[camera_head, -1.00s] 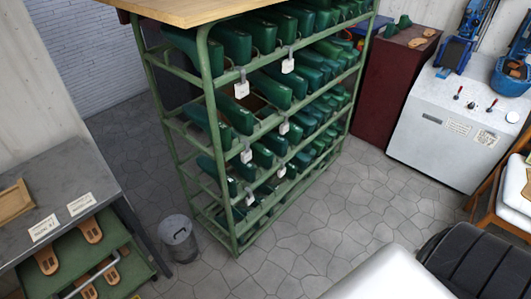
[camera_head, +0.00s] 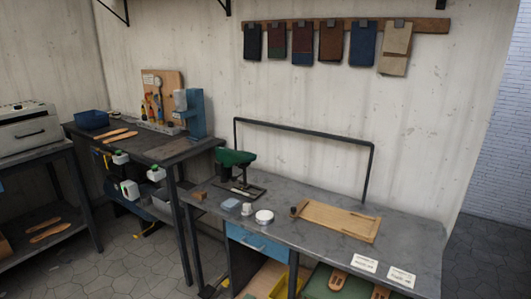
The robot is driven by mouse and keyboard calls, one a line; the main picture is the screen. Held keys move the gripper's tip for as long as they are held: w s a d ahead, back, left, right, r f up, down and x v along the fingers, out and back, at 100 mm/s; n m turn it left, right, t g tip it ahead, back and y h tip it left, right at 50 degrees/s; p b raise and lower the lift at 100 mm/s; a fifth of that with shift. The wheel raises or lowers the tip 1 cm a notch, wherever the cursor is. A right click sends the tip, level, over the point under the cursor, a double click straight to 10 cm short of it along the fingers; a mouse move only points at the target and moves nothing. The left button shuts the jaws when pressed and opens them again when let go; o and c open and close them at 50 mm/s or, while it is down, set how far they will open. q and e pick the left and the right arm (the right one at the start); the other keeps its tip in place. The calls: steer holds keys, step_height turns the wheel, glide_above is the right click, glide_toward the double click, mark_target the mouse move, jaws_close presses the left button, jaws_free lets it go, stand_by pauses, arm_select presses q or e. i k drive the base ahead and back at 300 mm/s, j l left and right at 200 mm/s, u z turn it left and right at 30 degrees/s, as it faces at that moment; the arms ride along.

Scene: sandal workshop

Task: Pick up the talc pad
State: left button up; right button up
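No talc pad can be identified for certain. On the grey workbench (camera_head: 330,195) lie a small round white item (camera_head: 264,217), a small white cup-like item (camera_head: 247,209) and a flat blue-grey item (camera_head: 231,205); any of these could be the pad, but they are too small to tell. Neither of my grippers shows in the view.
A wooden board (camera_head: 338,220) and two white cards (camera_head: 401,275) lie on the bench's right part. A dark bench (camera_head: 150,148) with a blue tray (camera_head: 91,120) and a blue machine (camera_head: 194,112) stands to the left. A black frame (camera_head: 300,130) rises behind. Stone floor shows at left.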

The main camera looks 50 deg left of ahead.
mark_target(247, 211)
steer(key=j+u, duration=0.2)
steer(key=u, duration=0.15)
steer(key=i+j+u, duration=0.15)
steer(key=u, duration=0.2)
steer(key=i+j+u, duration=0.1)
steer(key=u, duration=0.2)
steer(key=i+j+u, duration=0.2)
steer(key=i+j, duration=0.45)
steer(key=i+j+u, duration=0.25)
steer(key=i+j, duration=0.25)
steer(key=i, duration=0.2)
